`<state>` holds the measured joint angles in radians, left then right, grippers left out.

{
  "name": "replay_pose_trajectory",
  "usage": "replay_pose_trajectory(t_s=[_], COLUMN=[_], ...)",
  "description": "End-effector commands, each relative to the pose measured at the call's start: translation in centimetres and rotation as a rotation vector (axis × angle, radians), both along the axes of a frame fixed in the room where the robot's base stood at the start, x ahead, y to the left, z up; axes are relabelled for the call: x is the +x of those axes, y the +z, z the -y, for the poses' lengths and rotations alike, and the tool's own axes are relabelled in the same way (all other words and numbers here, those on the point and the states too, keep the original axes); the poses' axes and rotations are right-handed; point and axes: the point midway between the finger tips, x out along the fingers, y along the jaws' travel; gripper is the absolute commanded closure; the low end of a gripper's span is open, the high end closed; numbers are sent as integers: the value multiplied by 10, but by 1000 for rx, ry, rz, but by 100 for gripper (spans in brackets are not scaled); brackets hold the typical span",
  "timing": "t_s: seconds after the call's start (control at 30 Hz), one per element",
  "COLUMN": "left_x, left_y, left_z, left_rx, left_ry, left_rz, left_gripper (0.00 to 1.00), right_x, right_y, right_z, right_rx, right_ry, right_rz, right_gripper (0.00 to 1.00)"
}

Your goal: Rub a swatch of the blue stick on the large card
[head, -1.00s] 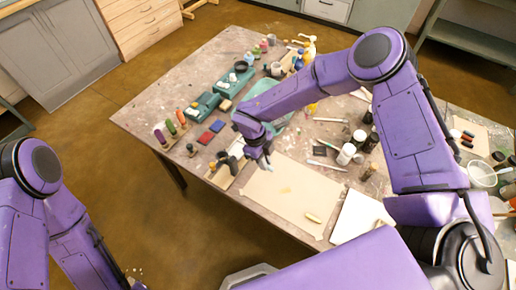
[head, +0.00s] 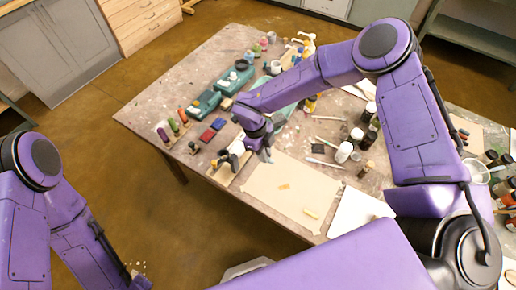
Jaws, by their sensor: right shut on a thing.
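The large card (head: 262,196) is a tan sheet lying flat on the near side of the table. It bears a small orange mark (head: 285,186) and a pale yellow mark or piece (head: 312,213). My right gripper (head: 267,155) is over the card's far left corner. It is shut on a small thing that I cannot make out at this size. Upright purple (head: 163,134), green (head: 173,126) and orange (head: 183,116) sticks stand at the table's left. I cannot pick out the blue stick for sure. My left gripper is out of view below the frame.
A small board with dark items (head: 225,160) lies left of the card. Red and blue blocks (head: 212,129) and teal boxes (head: 203,104) are behind it. Jars (head: 344,151) stand to the right. A white sheet (head: 350,215) lies right of the card.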

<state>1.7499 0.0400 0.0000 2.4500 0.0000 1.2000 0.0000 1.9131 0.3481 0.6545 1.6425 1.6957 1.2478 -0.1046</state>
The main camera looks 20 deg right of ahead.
Motion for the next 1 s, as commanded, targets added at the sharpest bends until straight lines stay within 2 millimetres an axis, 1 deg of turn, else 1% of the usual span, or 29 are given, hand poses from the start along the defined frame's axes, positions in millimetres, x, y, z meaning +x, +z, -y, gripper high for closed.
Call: replay_pose_trajectory(t_s=[0.23,0.27,0.3,0.43,0.47,0.57,0.6,0.7,0.8,0.87,1.0], left_x=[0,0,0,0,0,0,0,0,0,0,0], left_y=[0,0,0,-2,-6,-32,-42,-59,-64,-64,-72], left_z=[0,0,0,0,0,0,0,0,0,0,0], left_rx=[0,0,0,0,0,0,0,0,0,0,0], left_ry=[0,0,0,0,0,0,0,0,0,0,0], left_rz=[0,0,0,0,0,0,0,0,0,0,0], left_gripper=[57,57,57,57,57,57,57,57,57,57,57], right_x=[0,0,0,0,0,2,2,1,0,0,0], right_y=[0,0,0,-1,-3,-10,-11,-8,-4,-3,-13], right_z=[0,0,0,0,0,-2,-3,-7,-9,-9,-9], right_rx=[0,0,0,0,1,13,18,33,40,42,42], right_ry=[0,0,0,-6,-22,-161,-237,-402,-490,-504,-503], right_rz=[0,0,0,1,6,38,54,79,89,89,89], right_gripper=[94,87,94,94,94,94,94,94,94,94,94])
